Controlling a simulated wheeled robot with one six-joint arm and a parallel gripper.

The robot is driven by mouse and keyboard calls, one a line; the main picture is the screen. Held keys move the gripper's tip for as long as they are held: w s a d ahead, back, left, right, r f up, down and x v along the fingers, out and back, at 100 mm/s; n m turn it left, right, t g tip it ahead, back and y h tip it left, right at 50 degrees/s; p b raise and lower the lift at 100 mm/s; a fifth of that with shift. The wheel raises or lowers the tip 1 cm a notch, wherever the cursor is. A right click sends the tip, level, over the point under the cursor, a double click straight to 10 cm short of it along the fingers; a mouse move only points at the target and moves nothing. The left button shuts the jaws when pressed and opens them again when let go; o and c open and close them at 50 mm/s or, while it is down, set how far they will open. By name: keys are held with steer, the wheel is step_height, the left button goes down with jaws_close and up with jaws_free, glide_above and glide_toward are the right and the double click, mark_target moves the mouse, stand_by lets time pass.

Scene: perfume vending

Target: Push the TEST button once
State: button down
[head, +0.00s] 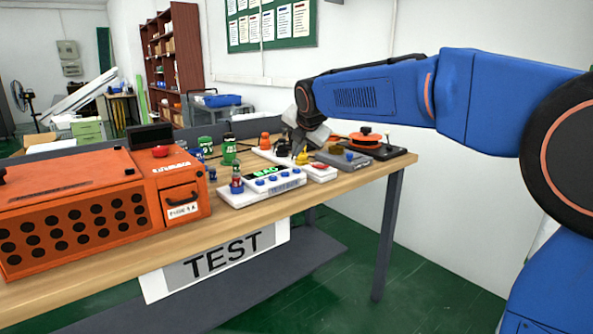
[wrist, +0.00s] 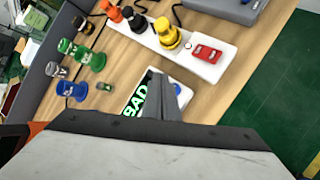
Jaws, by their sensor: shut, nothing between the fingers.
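A white tester box (head: 262,186) with a green-lit display and a row of blue buttons stands near the table's front edge. No legible TEST label shows on any button. In the wrist view the box (wrist: 184,94) shows a display (wrist: 137,99) reading "BAD"; most of its buttons are hidden behind my fingers. My gripper (wrist: 163,82) is shut and empty, its fingers overlapping the box in that view. Contact with a button cannot be told. In the head view my gripper (head: 296,150) is over the back of the table, beyond the box.
A white power strip (wrist: 228,64) with coloured plugs and a red switch (wrist: 207,54) lies beside the box. Several green and blue plugs stand on the other side. An orange machine (head: 75,215) fills the left of the table. A TEST sign (head: 225,253) hangs in front.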

step_height(320, 180, up, 2)
steer(key=shift+r, duration=0.25)
stand_by(0.5)
steer(key=s+d+f+m+g+h, duration=0.1)
steer(key=s+d+f+m, duration=0.3)
steer(key=s+d+m, duration=0.5)
steer(key=s+d+f+m+g, duration=0.1)
steer(key=s+d+f+m, duration=0.4)
steer(key=s, duration=0.8)
steer(key=s+d+f+m, duration=0.2)
steer(key=s+f+m, duration=0.3)
steer(key=s, duration=0.3)
steer(key=s+d+f+m+g, duration=0.1)
steer(key=s+d+f+m, duration=0.1)
steer(key=s+f+m, duration=0.3)
steer(key=s+d+f+m+g, duration=0.1)
steer(key=s+d+f+m, duration=0.2)
steer(key=s, duration=0.8)
step_height(320, 180, down, 3)
steer(key=shift+s+r+m+h, duration=0.15)
steer(key=shift+s+m+h, duration=0.15)
steer(key=shift+m, duration=0.7)
steer(key=shift+d, duration=0.1)
